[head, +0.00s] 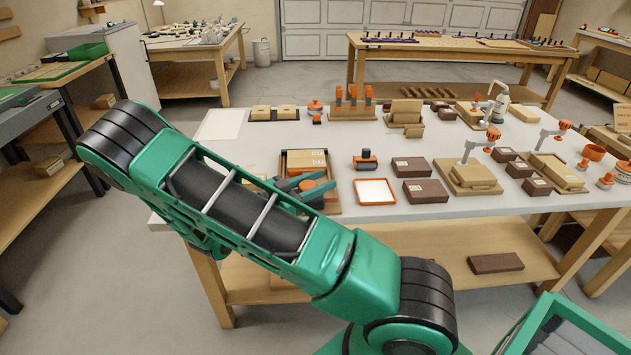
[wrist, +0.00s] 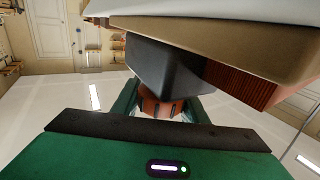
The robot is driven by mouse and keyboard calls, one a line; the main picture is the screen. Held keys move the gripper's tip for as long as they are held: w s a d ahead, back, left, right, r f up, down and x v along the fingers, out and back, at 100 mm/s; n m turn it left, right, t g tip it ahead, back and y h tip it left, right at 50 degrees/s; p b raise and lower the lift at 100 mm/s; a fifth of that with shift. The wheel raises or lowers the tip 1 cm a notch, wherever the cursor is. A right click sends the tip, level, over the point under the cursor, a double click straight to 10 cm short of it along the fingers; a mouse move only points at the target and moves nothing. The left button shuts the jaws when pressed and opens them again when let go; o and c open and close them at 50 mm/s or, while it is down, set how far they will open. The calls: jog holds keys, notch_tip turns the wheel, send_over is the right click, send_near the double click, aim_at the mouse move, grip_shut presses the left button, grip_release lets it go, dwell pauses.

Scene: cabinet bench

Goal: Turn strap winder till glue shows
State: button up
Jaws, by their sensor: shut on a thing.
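In the wrist view, my gripper (wrist: 164,100) has its green fingers on either side of an orange ribbed knob (wrist: 163,109), which I take to be the strap winder. It is shut on this knob. A dark grey block-like body (wrist: 165,72) sits against the knob, beside a tan wooden piece (wrist: 230,42) with a red-brown ribbed side. In the head view, my gripper (head: 312,186) is low at the bench's left front, by the wooden block (head: 306,157) in an orange-edged tray. I see no glue.
On the white bench (head: 432,230), an orange-rimmed tray (head: 375,198), an orange-and-black tool (head: 365,160) and brown boxes (head: 425,193) stand right of my gripper. Clamps on wooden bases (head: 468,178) are farther right. A pale sheet (head: 220,124) lies at the back left.

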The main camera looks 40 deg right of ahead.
jog(key=shift+s+a+m+g, duration=0.1)
jog(key=shift+m+g, duration=0.5)
jog(key=shift+g, duration=0.4)
jog(key=o, duration=1)
jog(key=shift+o, duration=0.2)
jog(key=a, duration=0.3)
jog(key=w+a, duration=0.1)
jog(key=a, duration=0.3)
jog(key=w+a, duration=0.1)
jog(key=a, duration=0.2)
jog(key=shift+a, duration=0.35)
